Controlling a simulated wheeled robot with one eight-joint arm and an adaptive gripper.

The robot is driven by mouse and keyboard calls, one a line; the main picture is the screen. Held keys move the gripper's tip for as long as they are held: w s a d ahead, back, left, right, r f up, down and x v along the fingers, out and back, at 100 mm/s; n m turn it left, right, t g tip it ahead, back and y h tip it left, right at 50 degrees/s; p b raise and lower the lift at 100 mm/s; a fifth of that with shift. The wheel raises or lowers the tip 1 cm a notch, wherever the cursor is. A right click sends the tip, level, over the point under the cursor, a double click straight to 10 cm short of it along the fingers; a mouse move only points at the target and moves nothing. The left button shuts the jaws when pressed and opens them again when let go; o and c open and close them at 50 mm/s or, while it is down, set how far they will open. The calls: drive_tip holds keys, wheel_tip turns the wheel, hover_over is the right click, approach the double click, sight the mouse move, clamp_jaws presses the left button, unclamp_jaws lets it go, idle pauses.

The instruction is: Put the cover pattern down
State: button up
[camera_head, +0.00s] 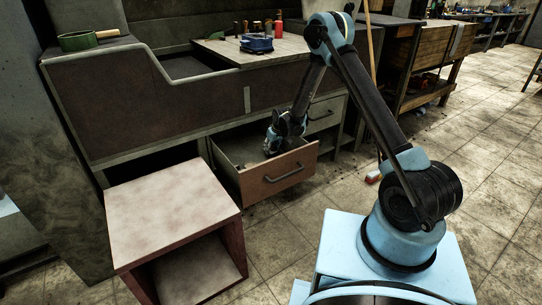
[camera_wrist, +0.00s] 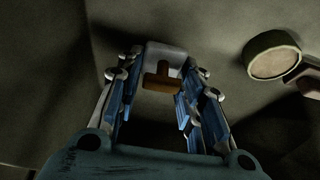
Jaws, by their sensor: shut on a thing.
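My gripper (camera_wrist: 165,84) reaches down into the open drawer, and it also shows in the head view (camera_head: 275,142). Its blue-lined fingers are shut on a pale, rounded-corner piece (camera_wrist: 178,52) with a brown T-shaped part, which I take to be the cover pattern. The piece sits between the fingertips, partly covered by them. I cannot tell whether it touches the drawer floor. The drawer (camera_head: 283,174) has a brown front and a dark handle and is pulled out from under the bench.
A round, pale-faced object (camera_wrist: 272,62) lies to the right in the wrist view. A low box table (camera_head: 170,215) with an empty top stands left of the drawer. The bench (camera_head: 215,52) above carries a blue object (camera_head: 256,44) and several small tools.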

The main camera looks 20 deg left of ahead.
sight(272, 151)
drive_tip(key=shift+f, duration=2.05)
drive_tip(key=shift+f, duration=0.1)
drive_tip(key=o, duration=1.1)
drive_tip(key=shift+v, duration=6.15)
